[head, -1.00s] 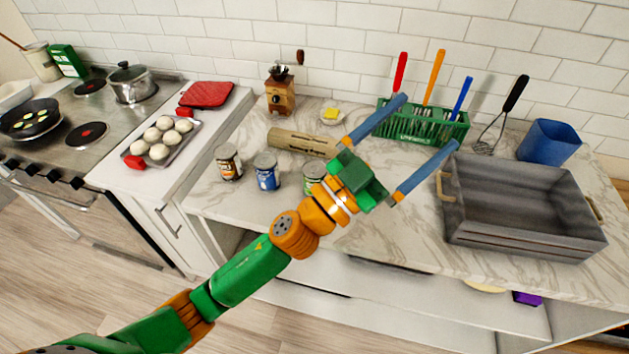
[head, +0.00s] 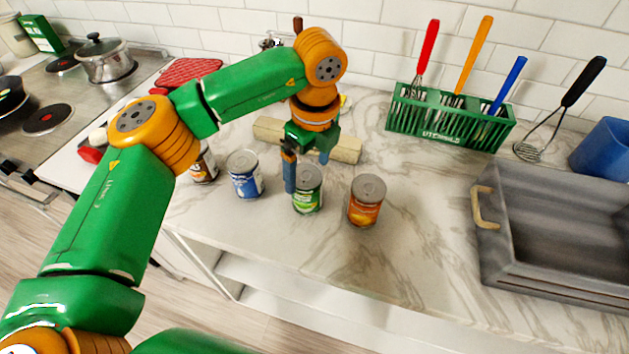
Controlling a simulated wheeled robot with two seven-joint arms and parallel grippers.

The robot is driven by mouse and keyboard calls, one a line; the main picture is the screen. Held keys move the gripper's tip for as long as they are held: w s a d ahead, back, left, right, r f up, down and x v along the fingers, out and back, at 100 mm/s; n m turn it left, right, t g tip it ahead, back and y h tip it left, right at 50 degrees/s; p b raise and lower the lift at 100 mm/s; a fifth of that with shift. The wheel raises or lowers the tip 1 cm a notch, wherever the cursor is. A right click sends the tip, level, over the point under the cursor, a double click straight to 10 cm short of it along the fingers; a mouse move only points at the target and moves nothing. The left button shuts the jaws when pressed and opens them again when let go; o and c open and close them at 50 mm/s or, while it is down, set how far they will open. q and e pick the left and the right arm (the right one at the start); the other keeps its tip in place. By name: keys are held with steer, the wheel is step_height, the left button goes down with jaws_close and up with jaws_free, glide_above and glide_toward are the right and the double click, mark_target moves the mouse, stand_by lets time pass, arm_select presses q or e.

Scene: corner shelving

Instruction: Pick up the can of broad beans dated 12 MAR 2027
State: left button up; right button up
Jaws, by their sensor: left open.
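Several cans stand upright in a row on the marble counter. One is a can with a brown and white label (head: 203,166), partly hidden by my arm. Beside it stand a blue-label can (head: 246,181), a green-label can (head: 308,195) and an orange-label can (head: 366,207). The label words and dates are too small to read, so I cannot tell which can is the broad beans dated 12 MAR 2027. My left gripper (head: 307,174) is open and points down at the green-label can. One finger is at its left side, the other by its far right edge. I cannot tell whether they touch it.
A green utensil rack (head: 450,128) stands at the back, with a grey tray (head: 550,275) at the right. The counter between the orange-label can and the tray is clear.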

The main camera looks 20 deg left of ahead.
arm_select(q)
steer(key=shift+a+f, duration=0.1)
steer(key=shift+a, duration=0.1)
steer(key=shift+s+f+p, duration=0.1)
steer(key=shift+f+p, duration=0.15)
steer(key=shift+p, duration=0.15)
steer(key=shift+s+f+p, duration=0.15)
steer(key=shift+f+p, duration=0.4)
steer(key=shift+f, duration=0.1)
steer(key=shift+s+f+p, duration=0.15)
steer(key=shift+f+p, duration=0.4)
steer(key=shift+f, duration=0.05)
step_height(320, 180, down, 3)
steer(key=shift+w+a+f+p, duration=0.1)
steer(key=shift+w+p, duration=0.05)
steer(key=shift+p, duration=0.2)
steer(key=shift+w+f, duration=0.1)
steer(key=shift+f, duration=0.2)
jaws_close()
